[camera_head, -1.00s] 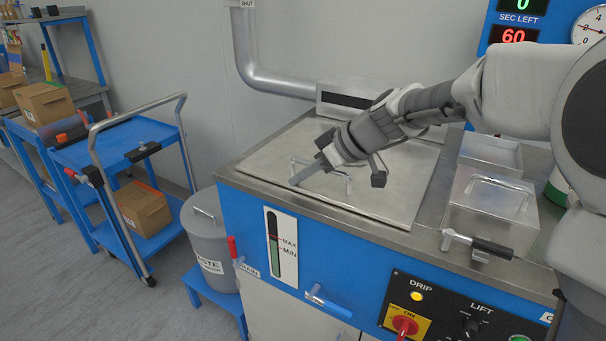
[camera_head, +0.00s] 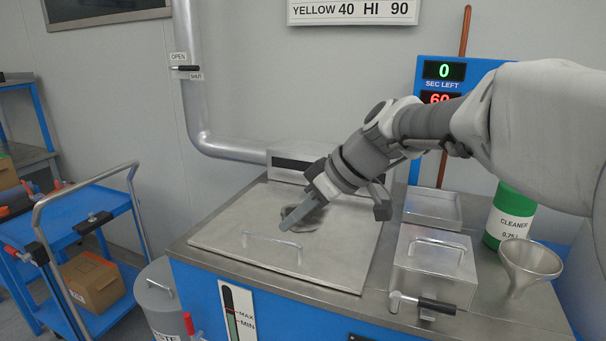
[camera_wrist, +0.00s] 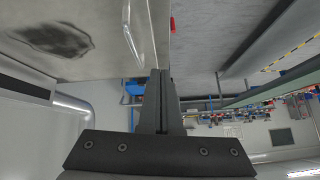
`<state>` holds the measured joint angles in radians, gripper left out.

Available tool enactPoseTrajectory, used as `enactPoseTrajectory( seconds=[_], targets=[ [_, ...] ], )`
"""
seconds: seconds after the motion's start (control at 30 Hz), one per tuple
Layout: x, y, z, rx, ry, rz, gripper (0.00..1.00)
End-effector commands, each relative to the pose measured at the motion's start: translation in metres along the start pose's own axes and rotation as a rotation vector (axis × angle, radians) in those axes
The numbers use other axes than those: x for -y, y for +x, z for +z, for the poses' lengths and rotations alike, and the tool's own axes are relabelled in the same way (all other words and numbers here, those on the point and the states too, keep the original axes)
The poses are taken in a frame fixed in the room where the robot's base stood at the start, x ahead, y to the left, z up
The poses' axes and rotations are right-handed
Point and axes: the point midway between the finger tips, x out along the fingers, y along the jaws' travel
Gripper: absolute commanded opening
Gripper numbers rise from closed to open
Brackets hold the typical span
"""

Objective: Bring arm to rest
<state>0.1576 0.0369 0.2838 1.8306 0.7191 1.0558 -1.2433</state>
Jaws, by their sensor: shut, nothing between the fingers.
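My gripper (camera_head: 284,224) is shut and empty. In the head view it points down and left over the flat metal lid (camera_head: 340,262) of the blue machine, above and behind the lid's handle (camera_head: 270,250). The wrist view shows the closed fingers (camera_wrist: 159,75) side by side with nothing between them, and the lid's handle (camera_wrist: 132,38) beyond them. My arm reaches in from the right of the head view, above the machine top. I cannot tell the exact gap between the fingertips and the lid.
A dark patch (camera_head: 299,218) lies on the lid behind the gripper. To the right stand a metal box with a handle (camera_head: 436,262), a funnel (camera_head: 528,264) and a green cleaner bottle (camera_head: 510,214). A blue cart (camera_head: 75,222) and grey waste bin (camera_head: 160,300) stand left.

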Motion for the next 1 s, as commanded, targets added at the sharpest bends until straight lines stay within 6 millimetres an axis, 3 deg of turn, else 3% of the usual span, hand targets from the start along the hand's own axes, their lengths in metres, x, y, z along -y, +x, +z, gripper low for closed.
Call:
enactPoseTrajectory(
  seconds=[0.4,0.9,0.93,1.0],
  targets=[
    [0.046,-0.058,0.107,0.186,0.392,0.318,0.00],
    [0.091,-0.107,0.237,0.118,0.852,0.700,0.00],
    [0.093,-0.112,0.240,0.111,0.872,0.715,0.00],
    [0.094,-0.132,0.219,0.117,0.867,0.708,0.00]
  ],
)
